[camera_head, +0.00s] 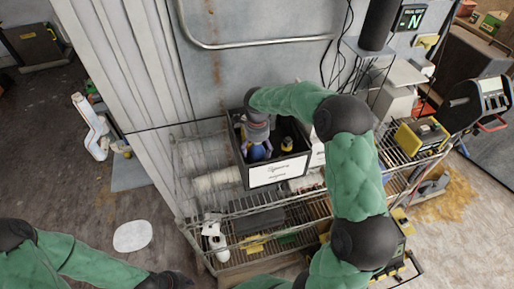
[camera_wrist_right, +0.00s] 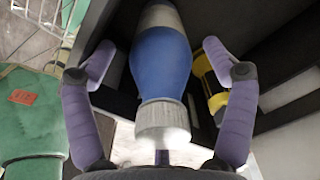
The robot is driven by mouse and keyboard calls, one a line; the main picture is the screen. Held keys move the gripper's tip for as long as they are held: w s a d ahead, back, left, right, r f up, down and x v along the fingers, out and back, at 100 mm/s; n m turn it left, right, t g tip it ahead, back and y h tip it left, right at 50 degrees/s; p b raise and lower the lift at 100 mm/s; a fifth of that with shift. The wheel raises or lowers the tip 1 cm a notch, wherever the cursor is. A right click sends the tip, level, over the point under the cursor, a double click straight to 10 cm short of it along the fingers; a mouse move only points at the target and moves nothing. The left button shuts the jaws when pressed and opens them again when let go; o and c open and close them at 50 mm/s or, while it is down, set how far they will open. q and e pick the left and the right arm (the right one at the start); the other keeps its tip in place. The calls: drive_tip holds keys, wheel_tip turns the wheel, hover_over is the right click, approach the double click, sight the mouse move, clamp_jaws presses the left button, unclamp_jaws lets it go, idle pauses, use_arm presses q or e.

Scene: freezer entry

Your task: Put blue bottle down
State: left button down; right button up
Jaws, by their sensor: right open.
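The blue bottle (camera_wrist_right: 160,62) with a white cap sits inside a black bin (camera_head: 237,128) with a white front label. In the wrist view its cap end points toward my palm. My right gripper (camera_wrist_right: 158,55) is open, with one purple finger on each side of the bottle and gaps visible between them. In the head view the right gripper (camera_head: 257,138) reaches down into the bin, and a bit of the blue bottle (camera_head: 255,153) shows below it.
A yellow and black item (camera_wrist_right: 213,82) stands in the bin close to the right finger; it also shows in the head view (camera_head: 287,144). The bin is on a wire rack (camera_head: 190,180) against a wall. A yellow-black case (camera_head: 422,137) sits to the right.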

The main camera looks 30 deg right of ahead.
wheel_tip(320, 180, up, 12)
idle(0.4)
idle(0.5)
